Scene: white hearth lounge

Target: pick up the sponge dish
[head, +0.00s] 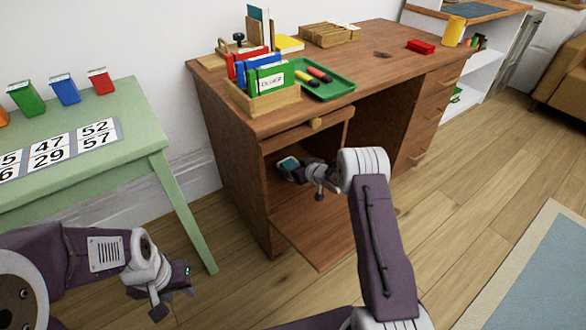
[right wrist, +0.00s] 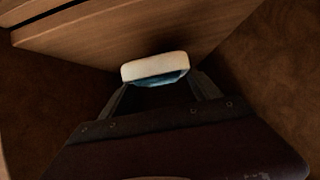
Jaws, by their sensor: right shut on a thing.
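The sponge dish (right wrist: 155,68) shows a pale cream rounded face with a teal part under it in the right wrist view. In the head view it is a small blue-and-white piece (head: 288,162) in the desk's lower compartment. My right gripper (right wrist: 157,86) is shut on it, one finger at each side; the jaws are partly hidden in the head view. My left gripper (head: 173,301) is empty, with its fingers apart, low at the left, in front of the green table.
The wooden desk (head: 222,115) has its lower compartment open, with a lowered door panel (head: 322,232) in front. Its top holds a book box (head: 262,105), a green tray (head: 338,88) and a red box (head: 420,46). A green table (head: 120,105) stands left. Floor at right is clear.

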